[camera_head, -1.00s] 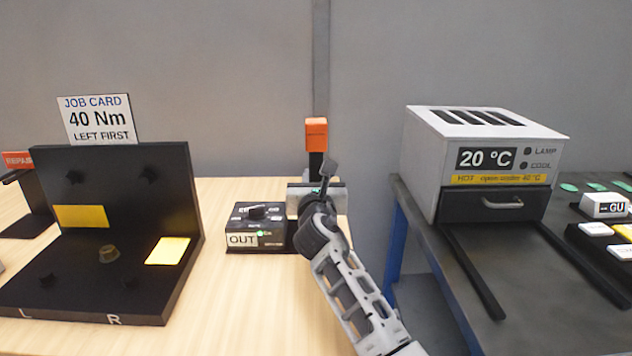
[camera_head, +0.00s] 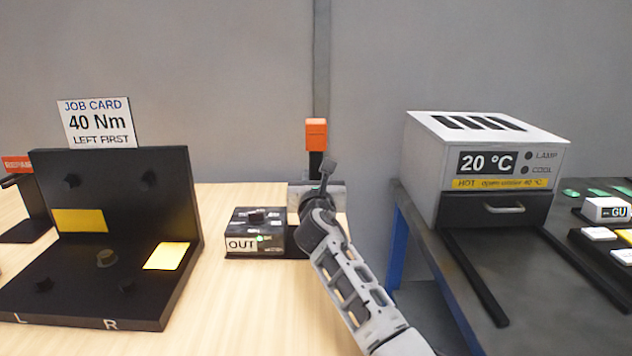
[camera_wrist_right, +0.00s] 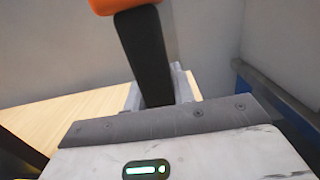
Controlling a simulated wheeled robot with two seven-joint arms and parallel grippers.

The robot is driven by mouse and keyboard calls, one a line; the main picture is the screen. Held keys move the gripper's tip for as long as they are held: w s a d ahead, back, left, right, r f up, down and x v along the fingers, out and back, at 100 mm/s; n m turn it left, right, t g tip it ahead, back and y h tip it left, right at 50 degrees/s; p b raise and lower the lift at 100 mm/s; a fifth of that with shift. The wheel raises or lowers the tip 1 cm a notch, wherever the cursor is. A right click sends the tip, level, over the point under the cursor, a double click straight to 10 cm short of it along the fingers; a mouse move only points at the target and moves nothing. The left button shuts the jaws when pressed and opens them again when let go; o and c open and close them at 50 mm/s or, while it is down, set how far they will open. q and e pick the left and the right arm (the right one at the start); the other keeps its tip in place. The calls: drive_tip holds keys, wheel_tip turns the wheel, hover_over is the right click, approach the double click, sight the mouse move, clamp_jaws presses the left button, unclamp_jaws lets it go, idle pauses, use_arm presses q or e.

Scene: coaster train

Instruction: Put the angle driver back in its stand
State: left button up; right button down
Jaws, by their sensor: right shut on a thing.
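The angle driver (camera_head: 316,134) has an orange block on top of a black upright shaft. It stands about upright near the far edge of the wooden table. My right gripper (camera_head: 317,186) is shut on it, with the orange top above the gripper. In the right wrist view the black shaft (camera_wrist_right: 146,55) rises from just beyond my gripper's grey edge, and the orange part is cut off at the top. The driver's lower end is hidden behind my gripper. I cannot make out the stand or whether the driver touches it. My left gripper is not in view.
A black box marked OUT (camera_head: 255,233) stands close left of my right gripper. A black fixture (camera_head: 122,225) with a job card (camera_head: 97,123) is further left. A grey oven (camera_head: 485,165) reading 20 °C stands on the dark right table. A gap separates the tables.

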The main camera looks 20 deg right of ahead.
drive_tip(key=shift+w+d+r+b, duration=0.2)
drive_tip(key=shift+w+r+b, duration=0.15)
drive_tip(key=shift+w, duration=0.25)
idle(0.6)
drive_tip(key=shift+f+b, duration=0.3)
drive_tip(key=shift+f, duration=0.65)
idle(1.2)
